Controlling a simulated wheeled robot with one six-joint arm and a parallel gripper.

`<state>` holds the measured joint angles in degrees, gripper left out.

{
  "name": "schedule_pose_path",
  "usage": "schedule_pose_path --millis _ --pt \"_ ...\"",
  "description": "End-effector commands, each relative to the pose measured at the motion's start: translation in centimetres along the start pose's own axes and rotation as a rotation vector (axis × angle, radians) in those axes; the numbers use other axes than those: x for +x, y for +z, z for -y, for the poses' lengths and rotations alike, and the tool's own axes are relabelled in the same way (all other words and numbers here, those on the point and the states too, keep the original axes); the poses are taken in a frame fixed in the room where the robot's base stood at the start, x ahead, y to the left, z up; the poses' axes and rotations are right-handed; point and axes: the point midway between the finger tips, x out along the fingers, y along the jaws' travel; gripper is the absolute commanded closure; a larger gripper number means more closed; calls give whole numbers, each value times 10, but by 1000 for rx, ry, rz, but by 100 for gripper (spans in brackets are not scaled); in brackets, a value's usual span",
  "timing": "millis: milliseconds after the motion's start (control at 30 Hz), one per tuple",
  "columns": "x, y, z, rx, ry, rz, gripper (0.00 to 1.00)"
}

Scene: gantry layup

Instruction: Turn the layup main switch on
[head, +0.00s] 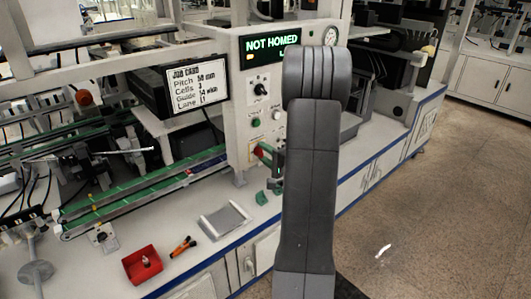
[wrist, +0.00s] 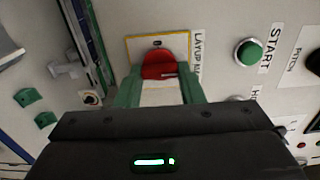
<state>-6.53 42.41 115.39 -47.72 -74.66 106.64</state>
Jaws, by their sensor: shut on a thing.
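The layup main switch is a red handle (wrist: 160,64) on a yellow-edged plate, beside a partly hidden label reading "LAYUP MA". In the head view the red switch (head: 259,152) shows low on the white control panel. My gripper (wrist: 160,82) has its green fingers on both sides of the red handle and is shut on it. In the head view the gripper is mostly hidden behind my arm. The lower part of the switch is hidden by the gripper.
A green START button (wrist: 248,53) sits to the right of the switch. The panel display (head: 270,43) reads "NOT HOMED". A red bin (head: 142,265) and a grey tray (head: 224,220) stand on the bench. Open floor (head: 430,190) lies to the right.

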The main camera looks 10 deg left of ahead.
Motion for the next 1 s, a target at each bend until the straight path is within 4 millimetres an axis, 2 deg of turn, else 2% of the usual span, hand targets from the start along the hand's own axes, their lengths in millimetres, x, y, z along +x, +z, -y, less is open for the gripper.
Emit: schedule_pose_path --millis 433,467,533,567,867,1000 --pt "0 0 0 10 0 -1 88" --pt "0 0 0 10 0 -1 60" --pt "0 0 0 10 0 -1 46" --pt "0 0 0 9 0 -1 44" --pt "-2 0 0 8 0 -1 44" --pt "-14 -1 -2 8 1 -3 44"
